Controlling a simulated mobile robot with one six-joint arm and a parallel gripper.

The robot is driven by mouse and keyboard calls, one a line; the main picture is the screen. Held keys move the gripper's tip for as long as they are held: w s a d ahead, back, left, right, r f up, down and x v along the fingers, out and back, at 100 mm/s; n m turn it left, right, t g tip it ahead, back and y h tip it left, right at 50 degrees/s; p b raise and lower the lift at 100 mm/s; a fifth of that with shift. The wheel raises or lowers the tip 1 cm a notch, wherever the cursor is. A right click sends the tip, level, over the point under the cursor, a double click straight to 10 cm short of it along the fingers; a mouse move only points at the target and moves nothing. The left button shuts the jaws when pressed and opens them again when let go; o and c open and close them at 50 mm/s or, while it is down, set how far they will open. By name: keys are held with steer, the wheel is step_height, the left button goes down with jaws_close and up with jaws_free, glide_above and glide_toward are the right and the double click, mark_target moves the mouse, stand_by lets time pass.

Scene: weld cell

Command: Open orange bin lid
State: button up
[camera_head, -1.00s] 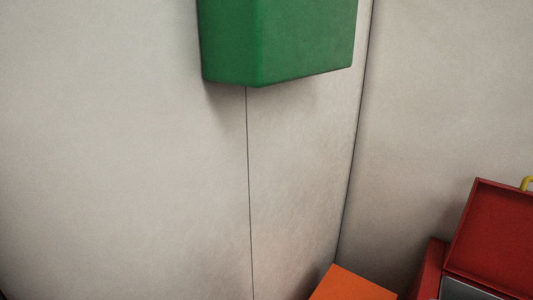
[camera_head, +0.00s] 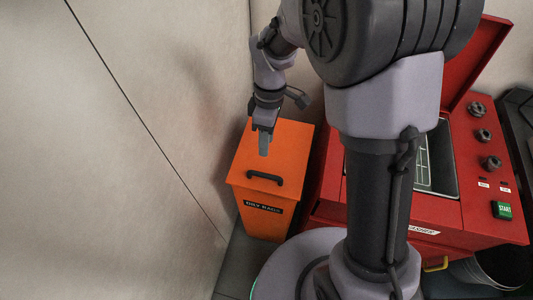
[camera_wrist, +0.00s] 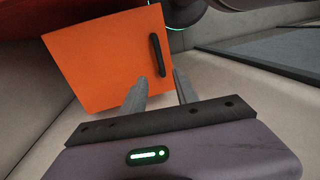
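The orange bin (camera_head: 244,215) stands on the floor against the wall, with a dark label on its front. Its flat orange lid (camera_head: 290,143) is shut and carries a black bar handle (camera_head: 265,179) near the front edge. In the wrist view the lid (camera_wrist: 105,55) fills the upper left, with the handle (camera_wrist: 158,55) near its right edge. My gripper (camera_head: 264,152) hangs above the lid, behind the handle in the head view. In the wrist view its two fingers (camera_wrist: 159,75) are apart with nothing between them; the handle lies beyond their tips.
A red machine (camera_head: 450,208) with a raised lid, knobs and a green START button stands right of the bin, close beside it. Pale walls (camera_head: 150,120) rise close behind and left of the bin. A bucket (camera_head: 497,266) stands at the lower right.

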mark_target(264, 174)
steer(key=f+b, duration=0.1)
steer(key=f, duration=0.3)
steer(key=s+f+b, duration=0.1)
steer(key=f+b, duration=0.1)
steer(key=f, duration=0.2)
steer(key=s+a+f+b, duration=0.1)
steer(key=f, duration=0.3)
steer(key=shift+s+f, duration=0.1)
steer(key=shift+f, duration=0.2)
steer(key=shift+d, duration=0.1)
steer(key=shift+c, duration=0.5)
jaws_close()
steer(key=shift+r, duration=0.1)
